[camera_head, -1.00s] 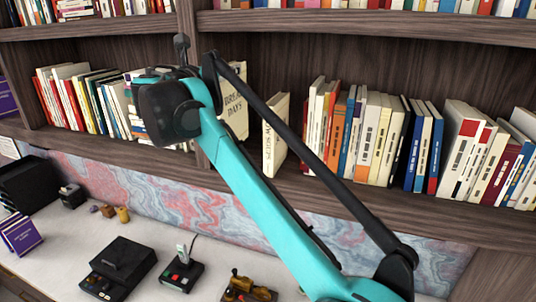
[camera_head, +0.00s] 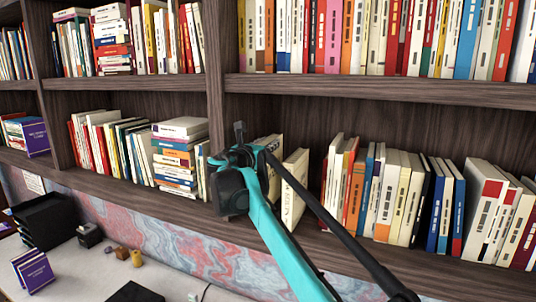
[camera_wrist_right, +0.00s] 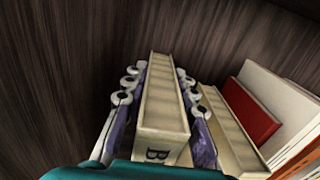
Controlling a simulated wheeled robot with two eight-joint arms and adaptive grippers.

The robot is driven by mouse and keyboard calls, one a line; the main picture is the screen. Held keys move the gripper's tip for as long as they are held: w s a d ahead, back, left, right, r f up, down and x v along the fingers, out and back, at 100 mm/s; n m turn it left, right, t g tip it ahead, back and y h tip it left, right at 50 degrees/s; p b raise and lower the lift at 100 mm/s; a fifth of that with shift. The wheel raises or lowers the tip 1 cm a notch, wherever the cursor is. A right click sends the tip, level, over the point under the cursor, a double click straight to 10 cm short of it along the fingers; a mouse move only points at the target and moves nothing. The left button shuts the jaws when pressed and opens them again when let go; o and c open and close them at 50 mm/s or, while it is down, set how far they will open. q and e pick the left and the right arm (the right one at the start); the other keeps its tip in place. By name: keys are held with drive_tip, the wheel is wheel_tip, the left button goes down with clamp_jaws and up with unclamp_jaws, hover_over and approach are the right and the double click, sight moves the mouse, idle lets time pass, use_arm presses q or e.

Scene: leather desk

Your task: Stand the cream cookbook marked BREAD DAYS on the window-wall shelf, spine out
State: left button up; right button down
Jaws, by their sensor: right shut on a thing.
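The cream cookbook is in my right gripper (camera_wrist_right: 160,85), whose two fingers press its sides. In the wrist view the cookbook (camera_wrist_right: 155,118) stands roughly upright with a "B" on its near edge. In the head view only a cream part of the cookbook (camera_head: 270,143) shows behind my right gripper (camera_head: 243,158); its title is hidden. It is inside the middle bay of the window-wall shelf (camera_head: 330,98). I cannot tell whether its bottom touches the board. My left gripper is not in view.
Another cream book (camera_head: 294,190) stands just right of the held one, close to the right finger. A row of books (camera_head: 395,195) follows to the right. A shelf upright (camera_head: 216,70) and a stack of books (camera_head: 178,150) are to the left.

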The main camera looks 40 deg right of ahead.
wheel_tip(320, 180, down, 3)
drive_tip(key=shift+f, duration=0.2)
drive_tip(key=c, duration=1.2)
unclamp_jaws()
drive_tip(key=shift+f, duration=0.1)
drive_tip(key=b+v, duration=0.2)
drive_tip(key=v, duration=1)
